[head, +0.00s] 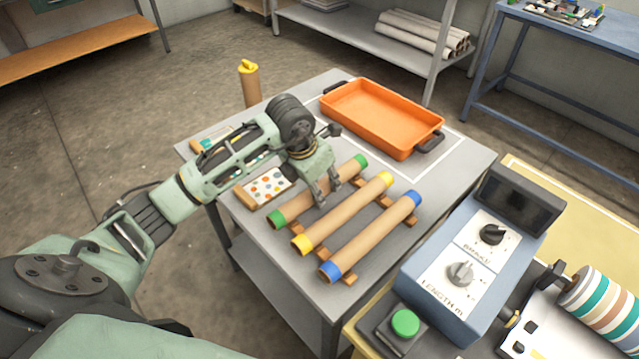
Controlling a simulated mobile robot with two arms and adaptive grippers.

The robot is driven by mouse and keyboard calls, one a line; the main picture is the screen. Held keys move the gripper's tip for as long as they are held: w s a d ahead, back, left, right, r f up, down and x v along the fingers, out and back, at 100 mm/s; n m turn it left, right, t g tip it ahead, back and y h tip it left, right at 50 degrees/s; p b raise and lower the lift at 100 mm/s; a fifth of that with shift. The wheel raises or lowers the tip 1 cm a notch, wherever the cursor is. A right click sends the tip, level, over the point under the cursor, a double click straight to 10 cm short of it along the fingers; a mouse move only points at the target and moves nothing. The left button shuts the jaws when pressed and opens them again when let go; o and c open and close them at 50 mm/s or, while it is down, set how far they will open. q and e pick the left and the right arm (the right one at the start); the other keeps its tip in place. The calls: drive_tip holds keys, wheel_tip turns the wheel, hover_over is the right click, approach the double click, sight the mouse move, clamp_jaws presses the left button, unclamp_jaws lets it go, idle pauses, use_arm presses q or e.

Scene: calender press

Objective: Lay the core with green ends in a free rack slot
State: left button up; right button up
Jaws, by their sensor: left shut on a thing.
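The core with green ends (296,206) is a brown tube lying level at the left of the rack, parallel to two other cores. My left gripper (327,194) points down over its middle and is shut on it; the fingers hide part of the tube. The wooden rack (350,279) has two rails that show between and beyond the cores. A core with yellow ends (340,214) lies in the middle and one with blue ends (372,234) lies at the right. I cannot tell whether the green-ended core touches the rails. My right gripper is not in view.
An orange tray (375,119) with dark handles stands at the back of the grey table (455,172). A dotted card (268,187) lies left of the cores. The control box (480,255) is at the right.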

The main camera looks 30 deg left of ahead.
use_arm(q)
drive_tip(key=o, duration=1.2)
drive_tip(key=b+v, duration=0.1)
drive_tip(key=v, duration=1.1)
